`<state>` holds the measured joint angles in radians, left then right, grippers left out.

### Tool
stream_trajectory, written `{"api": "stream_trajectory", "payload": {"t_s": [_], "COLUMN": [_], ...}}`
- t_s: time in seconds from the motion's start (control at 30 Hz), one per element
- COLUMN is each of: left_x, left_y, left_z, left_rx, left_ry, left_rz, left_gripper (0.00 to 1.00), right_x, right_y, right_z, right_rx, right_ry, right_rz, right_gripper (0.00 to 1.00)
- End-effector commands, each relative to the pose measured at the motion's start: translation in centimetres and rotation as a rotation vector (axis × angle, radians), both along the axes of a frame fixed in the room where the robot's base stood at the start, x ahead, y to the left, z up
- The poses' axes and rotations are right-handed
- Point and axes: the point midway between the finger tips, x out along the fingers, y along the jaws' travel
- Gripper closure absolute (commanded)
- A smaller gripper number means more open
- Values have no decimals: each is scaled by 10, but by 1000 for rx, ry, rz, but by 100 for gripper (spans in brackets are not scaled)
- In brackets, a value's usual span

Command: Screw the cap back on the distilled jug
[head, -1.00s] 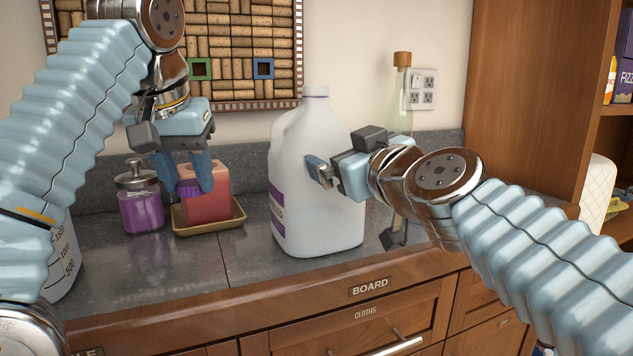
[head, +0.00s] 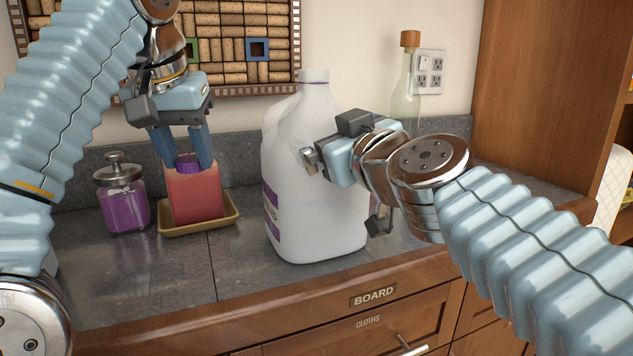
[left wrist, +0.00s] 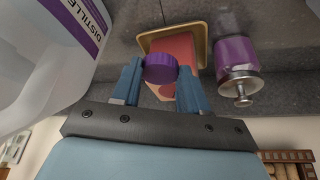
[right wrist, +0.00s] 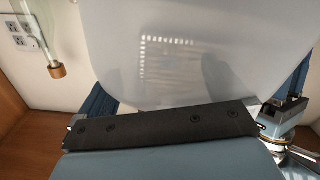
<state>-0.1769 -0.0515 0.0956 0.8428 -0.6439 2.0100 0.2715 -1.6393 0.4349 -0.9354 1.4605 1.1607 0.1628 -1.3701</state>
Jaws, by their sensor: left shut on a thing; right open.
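The white distilled jug (head: 318,205) stands upright on the counter, its mouth (head: 314,76) uncapped. Its purple label shows in the left wrist view (left wrist: 88,22). My left gripper (head: 187,158) is shut on the purple cap (head: 187,165), left of the jug and well below its mouth. The cap shows between the two fingertips in the left wrist view (left wrist: 160,69). My right gripper (right wrist: 195,95) is open at the jug's right side, with the jug's wall between its fingers. I cannot tell whether they touch it.
A pink-red block (head: 194,197) sits on a yellow tray (head: 200,229) just behind or below the held cap. A purple jar with a metal lid (head: 124,205) stands left of it. A corked glass bottle (head: 405,95) stands behind my right gripper.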

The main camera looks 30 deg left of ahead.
Motion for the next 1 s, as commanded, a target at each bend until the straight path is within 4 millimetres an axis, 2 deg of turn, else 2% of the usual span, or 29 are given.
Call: {"api": "stream_trajectory", "payload": {"t_s": [0.13,0.17,0.8,1.0], "left_x": [0,0,0,0], "left_y": [0,0,0,0], "left_z": [0,0,0,0], "left_rx": [0,0,0,0], "left_ry": [0,0,0,0], "left_rz": [0,0,0,0], "left_gripper": [84,84,84,84], "right_x": [0,0,0,0], "right_y": [0,0,0,0], "right_z": [0,0,2,2], "right_rx": [0,0,3,3], "right_ry": [0,0,-1,-1], "right_rz": [0,0,0,0], "right_gripper": [0,3,99,99]}}
